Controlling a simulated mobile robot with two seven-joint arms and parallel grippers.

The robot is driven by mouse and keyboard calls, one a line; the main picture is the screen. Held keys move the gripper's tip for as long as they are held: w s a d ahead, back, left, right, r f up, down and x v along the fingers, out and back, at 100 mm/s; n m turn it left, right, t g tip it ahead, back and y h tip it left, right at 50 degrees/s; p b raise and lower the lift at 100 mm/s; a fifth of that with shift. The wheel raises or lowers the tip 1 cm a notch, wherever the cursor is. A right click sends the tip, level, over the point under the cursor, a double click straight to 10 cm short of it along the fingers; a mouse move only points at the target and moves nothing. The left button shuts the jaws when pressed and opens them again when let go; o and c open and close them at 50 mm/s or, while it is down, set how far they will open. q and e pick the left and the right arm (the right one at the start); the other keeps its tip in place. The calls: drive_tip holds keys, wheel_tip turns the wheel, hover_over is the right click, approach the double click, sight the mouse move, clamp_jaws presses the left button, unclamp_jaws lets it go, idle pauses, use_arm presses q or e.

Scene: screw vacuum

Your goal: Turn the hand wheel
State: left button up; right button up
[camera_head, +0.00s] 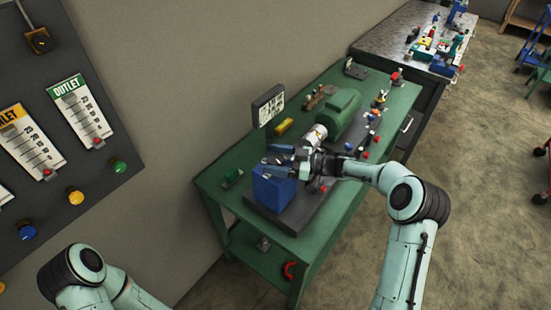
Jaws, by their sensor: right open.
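I cannot make out the hand wheel for certain; my right gripper covers part of the pump assembly on the green bench. My right gripper (279,155) is open, with its fingers pointing left, just above and behind the blue block (274,188) in this view. I cannot tell whether its fingers touch anything. A white cylinder (314,135) and a green motor (339,110) lie in line beyond the gripper. My left arm shows at the lower left, but its gripper is out of view.
The green bench (232,178) stands along the wall. A small dark display (268,105) rises at its back edge, and small red-topped parts (364,154) line its front. A gauge panel (104,179) hangs at left.

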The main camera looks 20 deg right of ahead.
sight(275, 158)
wheel_tip(275, 158, up, 20)
idle(0.5)
